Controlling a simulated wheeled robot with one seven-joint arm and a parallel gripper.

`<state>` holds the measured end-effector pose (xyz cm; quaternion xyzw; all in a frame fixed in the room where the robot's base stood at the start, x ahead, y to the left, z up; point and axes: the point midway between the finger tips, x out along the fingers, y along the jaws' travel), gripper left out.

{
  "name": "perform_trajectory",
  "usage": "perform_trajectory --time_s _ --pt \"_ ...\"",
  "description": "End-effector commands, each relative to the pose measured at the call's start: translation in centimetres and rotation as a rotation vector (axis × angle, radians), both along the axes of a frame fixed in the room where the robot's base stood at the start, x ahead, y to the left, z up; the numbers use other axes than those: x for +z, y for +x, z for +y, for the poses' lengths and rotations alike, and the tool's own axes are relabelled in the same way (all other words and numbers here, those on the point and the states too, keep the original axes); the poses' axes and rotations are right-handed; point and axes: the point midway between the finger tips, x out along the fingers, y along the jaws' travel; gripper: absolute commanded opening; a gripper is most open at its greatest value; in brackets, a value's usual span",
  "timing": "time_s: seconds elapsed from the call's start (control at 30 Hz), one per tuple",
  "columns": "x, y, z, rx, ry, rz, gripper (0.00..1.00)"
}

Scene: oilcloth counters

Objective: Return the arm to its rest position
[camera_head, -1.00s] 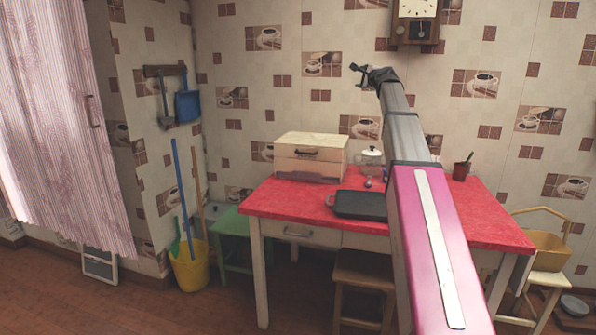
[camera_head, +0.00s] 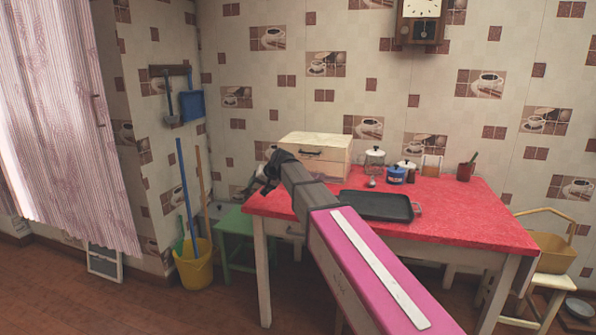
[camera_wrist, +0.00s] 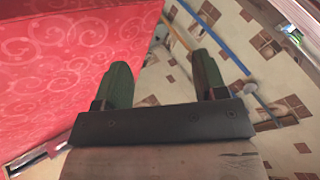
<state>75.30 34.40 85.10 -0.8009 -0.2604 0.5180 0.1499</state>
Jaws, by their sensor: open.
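My arm reaches forward and left in the head view, and my gripper (camera_head: 270,172) is at its far end, in front of the left end of the red table and the bread box. In the wrist view my gripper (camera_wrist: 162,82) shows two green-black fingers standing well apart. Nothing is between them. The red tabletop (camera_wrist: 60,70) fills the left of the wrist view, beside the left finger. In the head view the fingertips are small and dark.
The red table (camera_head: 460,225) bears a wooden bread box (camera_head: 330,145), a black griddle pan (camera_head: 376,206), a blue pot (camera_head: 397,175), jars and a brown cup (camera_head: 465,171). A yellow bucket (camera_head: 194,268) with long handles stands left. A stool with a basket (camera_head: 550,252) stands right.

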Motion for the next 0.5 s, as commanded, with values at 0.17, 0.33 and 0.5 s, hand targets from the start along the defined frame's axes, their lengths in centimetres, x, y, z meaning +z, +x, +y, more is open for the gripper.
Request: perform_trajectory --time_s 0.17,0.33,0.5 --pt "-5.5 -5.9 2.6 0.190 -0.140 0.019 0.65" --pt "-10.2 -9.9 1.9 0.302 -0.247 0.047 0.65" --pt "-14.1 -12.7 -2.0 0.322 -0.331 0.088 0.65"
